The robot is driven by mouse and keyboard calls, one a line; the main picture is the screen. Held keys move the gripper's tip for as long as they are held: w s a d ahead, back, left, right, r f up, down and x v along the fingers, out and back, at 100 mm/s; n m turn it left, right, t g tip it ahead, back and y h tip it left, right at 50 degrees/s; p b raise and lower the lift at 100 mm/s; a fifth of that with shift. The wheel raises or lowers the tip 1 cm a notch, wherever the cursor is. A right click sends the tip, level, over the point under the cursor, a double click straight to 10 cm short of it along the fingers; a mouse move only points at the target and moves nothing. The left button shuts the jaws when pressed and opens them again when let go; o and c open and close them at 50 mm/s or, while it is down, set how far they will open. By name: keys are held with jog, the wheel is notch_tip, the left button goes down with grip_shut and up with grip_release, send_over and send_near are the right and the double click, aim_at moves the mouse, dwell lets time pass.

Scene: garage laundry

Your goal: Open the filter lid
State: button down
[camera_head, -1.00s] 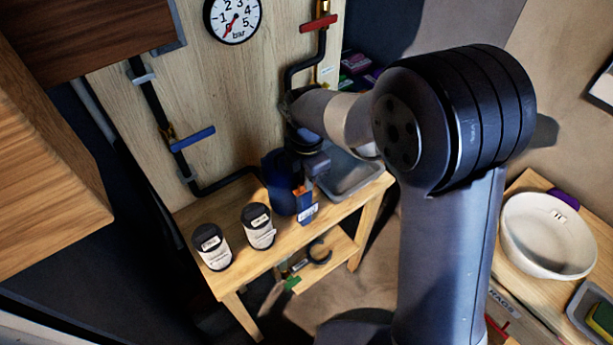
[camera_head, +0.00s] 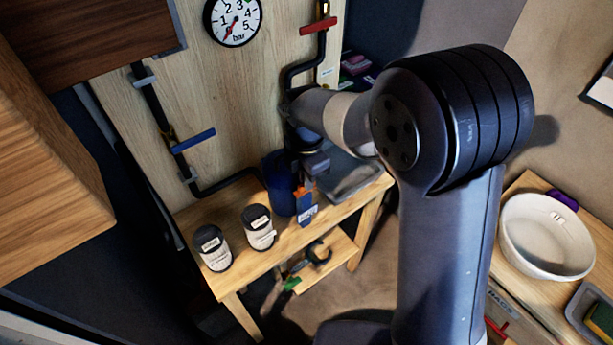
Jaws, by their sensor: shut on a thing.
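The blue cylindrical filter housing (camera_head: 279,183) stands upright at the back of the wooden bench. An orange part (camera_head: 303,191) and a blue tag with a white label (camera_head: 307,210) show at its front right side. My gripper (camera_head: 312,166) is at the top of the housing, pointing down, with my wrist above it. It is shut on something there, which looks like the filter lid. The lid itself and the contact with the fingers are mostly hidden behind my gripper and wrist.
Two dark-capped canisters (camera_head: 259,228) (camera_head: 212,248) stand left of the housing on the bench (camera_head: 235,278). A grey tray (camera_head: 352,178) lies to its right. Pipes with a blue valve handle (camera_head: 193,141) and a red one (camera_head: 318,25) run behind. A white basin (camera_head: 547,236) sits far right.

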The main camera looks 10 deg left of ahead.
jog(key=shift+w+a+r, duration=0.25)
jog(key=shift+w+r, duration=0.05)
jog(key=shift+r, duration=0.2)
jog(key=c, duration=1.7)
grip_release()
jog(key=shift+c, duration=0.2)
jog(key=shift+o, duration=1.3)
jog(key=shift+s+f, duration=0.1)
jog(key=shift+f, duration=0.1)
notch_tip(320, 180, up, 11)
jog(key=b, duration=0.1)
jog(key=shift+d, duration=0.1)
